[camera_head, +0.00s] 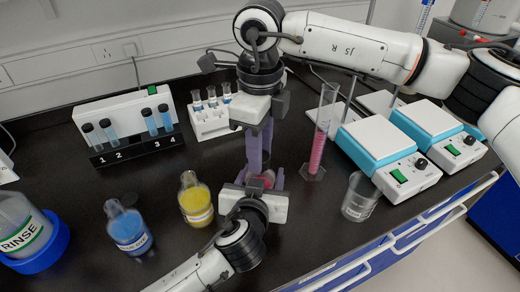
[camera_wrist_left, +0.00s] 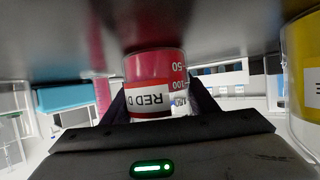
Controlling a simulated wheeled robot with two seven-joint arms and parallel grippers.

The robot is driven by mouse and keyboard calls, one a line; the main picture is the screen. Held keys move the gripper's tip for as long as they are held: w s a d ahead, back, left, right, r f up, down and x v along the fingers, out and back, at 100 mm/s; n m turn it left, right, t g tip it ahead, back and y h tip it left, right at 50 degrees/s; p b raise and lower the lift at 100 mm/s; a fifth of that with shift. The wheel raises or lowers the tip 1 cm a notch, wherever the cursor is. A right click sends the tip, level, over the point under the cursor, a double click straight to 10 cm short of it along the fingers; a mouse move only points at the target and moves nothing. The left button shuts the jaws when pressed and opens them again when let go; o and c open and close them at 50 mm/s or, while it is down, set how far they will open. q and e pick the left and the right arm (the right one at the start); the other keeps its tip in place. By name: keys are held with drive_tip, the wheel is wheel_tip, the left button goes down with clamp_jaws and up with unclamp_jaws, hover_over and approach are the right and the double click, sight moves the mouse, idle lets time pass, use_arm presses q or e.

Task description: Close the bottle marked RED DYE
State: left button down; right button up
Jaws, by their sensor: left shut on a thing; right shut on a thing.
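The RED DYE bottle (camera_head: 267,179) is mostly hidden by my grippers in the head view. In the left wrist view, which is upside down, its red contents and the white RED D label (camera_wrist_left: 148,98) show between the fingers. My left gripper (camera_head: 264,176) comes in from the lower left and is shut around the bottle. My right gripper (camera_head: 260,152) points down from above, directly over the bottle, with its purple fingers close together. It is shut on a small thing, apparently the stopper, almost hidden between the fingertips. I cannot tell whether it sits in the neck.
A yellow bottle (camera_head: 196,203) and a blue bottle (camera_head: 128,230) stand left. An empty beaker (camera_head: 360,197), a pink-filled cylinder (camera_head: 320,130) and hot plates (camera_head: 385,150) stand right. Racks (camera_head: 125,130) and a RINSE container (camera_head: 22,225) are farther left.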

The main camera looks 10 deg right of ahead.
drive_tip(key=o, duration=1.3)
drive_tip(key=shift+c, duration=0.2)
drive_tip(key=shift+r, duration=0.1)
wheel_tip(320, 180, up, 12)
use_arm(q)
drive_tip(key=c, duration=0.6)
unclamp_jaws()
drive_tip(key=shift+c, duration=0.2)
drive_tip(key=v, duration=1)
drive_tip(key=shift+s+r, duration=0.1)
drive_tip(key=shift+r, duration=0.05)
